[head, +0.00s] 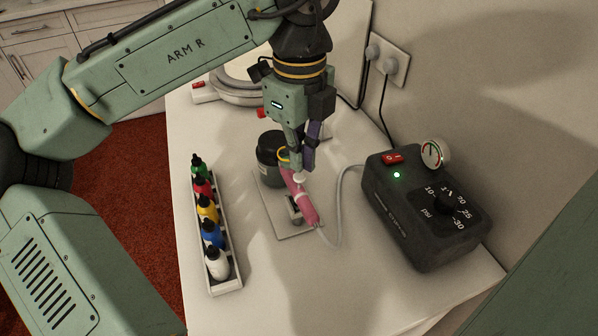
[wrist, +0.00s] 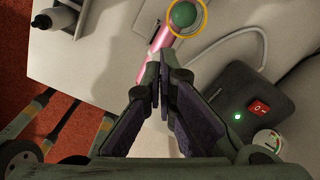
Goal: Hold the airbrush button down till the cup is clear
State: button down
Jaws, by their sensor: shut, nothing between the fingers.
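The pink airbrush (head: 304,208) rests on a small stand on a pale plate (head: 290,230); it also shows in the wrist view (wrist: 162,38). Its cup has a yellow rim (head: 284,155), and the wrist view shows green inside the cup (wrist: 184,14). My gripper (head: 303,166) is shut and empty, pointing down over the airbrush beside the cup. In the wrist view its fingertips (wrist: 158,68) overlap the pink body. A white piece (head: 299,177) shows just below the fingertips. I cannot tell whether they touch the button, which the fingers may hide.
The dark compressor (head: 425,210) stands at right with a lit green lamp, a red switch (head: 392,158) and a gauge (head: 434,153). Its grey hose (head: 340,200) runs to the airbrush. A rack of paint bottles (head: 212,225) stands left. A dark jar (head: 268,150) and turntable (head: 240,82) sit behind.

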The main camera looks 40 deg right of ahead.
aim_at(299, 183)
jog(key=shift+f+b, duration=0.55)
jog(key=shift+f, duration=0.8)
dwell(6.7)
